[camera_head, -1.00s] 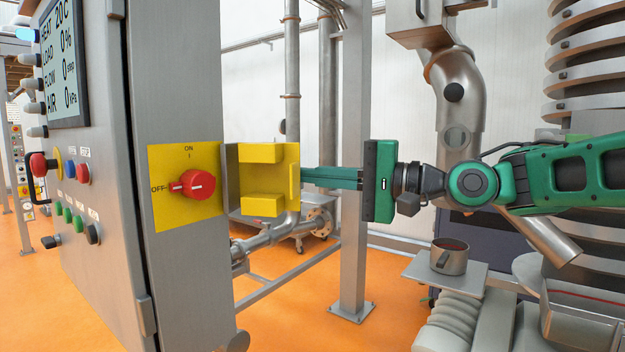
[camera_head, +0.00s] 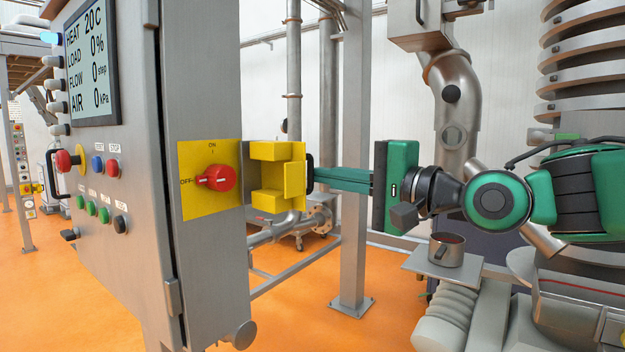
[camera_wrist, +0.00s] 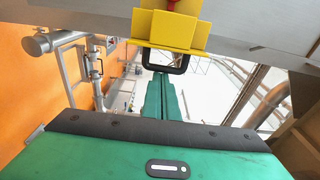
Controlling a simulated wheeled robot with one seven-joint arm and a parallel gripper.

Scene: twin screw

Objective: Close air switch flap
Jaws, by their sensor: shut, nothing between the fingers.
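The yellow flap (camera_head: 294,178) of the air switch stands swung open to the right of the yellow switch plate (camera_head: 195,207). The red knob (camera_head: 214,178) on the plate is uncovered and its pointer is toward OFF. My gripper (camera_head: 316,173) is shut and empty, its fingertips at the flap's right side by a dark handle. In the wrist view the flap (camera_wrist: 165,30) is at the top, with the black loop handle (camera_wrist: 166,60) just ahead of my fingertips (camera_wrist: 161,76). I cannot tell whether they touch.
The grey cabinet (camera_head: 205,90) with a display and several buttons fills the left. A steel post (camera_head: 354,120) stands behind my gripper. A metal cup (camera_head: 446,249) sits on a small shelf at right. Orange floor is open below.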

